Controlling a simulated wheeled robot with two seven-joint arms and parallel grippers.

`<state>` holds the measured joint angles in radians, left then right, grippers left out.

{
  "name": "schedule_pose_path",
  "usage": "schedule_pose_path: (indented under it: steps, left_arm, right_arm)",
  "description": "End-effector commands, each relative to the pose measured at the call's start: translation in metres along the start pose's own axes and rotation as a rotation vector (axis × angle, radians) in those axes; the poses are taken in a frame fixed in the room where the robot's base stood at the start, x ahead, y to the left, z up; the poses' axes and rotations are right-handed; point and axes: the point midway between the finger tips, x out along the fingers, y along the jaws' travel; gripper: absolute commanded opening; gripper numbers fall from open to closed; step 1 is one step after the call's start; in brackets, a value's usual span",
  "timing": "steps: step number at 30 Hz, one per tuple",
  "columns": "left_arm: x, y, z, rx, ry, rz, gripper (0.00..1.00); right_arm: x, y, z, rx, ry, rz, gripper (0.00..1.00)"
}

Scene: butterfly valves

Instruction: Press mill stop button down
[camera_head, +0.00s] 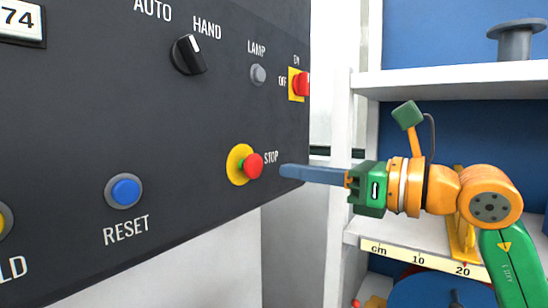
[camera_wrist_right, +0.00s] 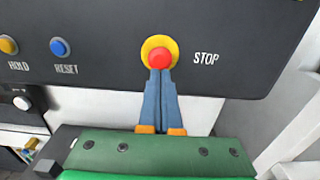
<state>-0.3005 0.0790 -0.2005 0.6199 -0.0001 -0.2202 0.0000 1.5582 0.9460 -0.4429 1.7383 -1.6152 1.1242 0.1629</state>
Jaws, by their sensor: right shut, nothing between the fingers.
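The stop button (camera_head: 253,166) is a red mushroom head on a yellow ring, beside the word STOP on the dark panel (camera_head: 200,120). It stands out from the panel, with a bit of green behind the red head. My right gripper (camera_head: 284,171) is shut and empty, with its blue fingers pointing left at the button. In the head view a small gap shows between the fingertips and the red head. In the right wrist view the fingertips (camera_wrist_right: 160,73) overlap the lower edge of the stop button (camera_wrist_right: 160,59); touch cannot be told there. My left gripper is out of view.
A blue RESET button (camera_head: 124,191), a black selector knob (camera_head: 188,55), a grey lamp (camera_head: 258,75) and a red OFF/ON switch (camera_head: 301,84) are on the same panel. White shelves (camera_head: 450,80) with a blue back stand behind my right arm.

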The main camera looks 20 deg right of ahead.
Motion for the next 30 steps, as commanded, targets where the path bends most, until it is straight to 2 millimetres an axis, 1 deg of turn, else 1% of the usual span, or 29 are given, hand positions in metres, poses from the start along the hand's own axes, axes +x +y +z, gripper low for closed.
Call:
schedule_pose_path:
  steps: [1, 3, 6, 9, 12, 21, 23, 27, 30]
  left_arm:
    - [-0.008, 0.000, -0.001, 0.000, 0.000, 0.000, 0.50]
    - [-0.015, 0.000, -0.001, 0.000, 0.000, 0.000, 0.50]
    - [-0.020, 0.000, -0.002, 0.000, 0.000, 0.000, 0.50]
    - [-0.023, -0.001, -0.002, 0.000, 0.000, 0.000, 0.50]
    - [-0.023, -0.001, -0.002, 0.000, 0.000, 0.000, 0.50]
    - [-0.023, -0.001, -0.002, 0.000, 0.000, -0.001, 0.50]
    - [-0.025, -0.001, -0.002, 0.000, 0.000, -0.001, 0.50]
    - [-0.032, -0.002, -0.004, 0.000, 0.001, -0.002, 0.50]
    - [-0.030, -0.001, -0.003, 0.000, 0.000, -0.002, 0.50]
  right_arm:
    - [0.010, 0.001, 0.004, 0.001, 0.002, 0.003, 0.00]
    - [0.022, 0.001, 0.004, 0.001, 0.002, 0.002, 0.00]
    - [0.036, 0.001, 0.004, 0.001, 0.001, 0.002, 0.00]
    - [0.043, 0.000, 0.002, 0.000, 0.000, 0.001, 0.00]
    - [0.046, 0.000, 0.000, 0.000, 0.001, 0.001, 0.00]
    - [0.048, 0.000, 0.000, 0.000, 0.000, 0.001, 0.00]
    - [0.051, 0.000, 0.001, 0.001, 0.000, 0.001, 0.00]
    - [0.067, 0.001, 0.002, 0.001, 0.000, 0.001, 0.00]
    - [0.069, 0.000, 0.001, 0.000, -0.002, 0.000, 0.00]
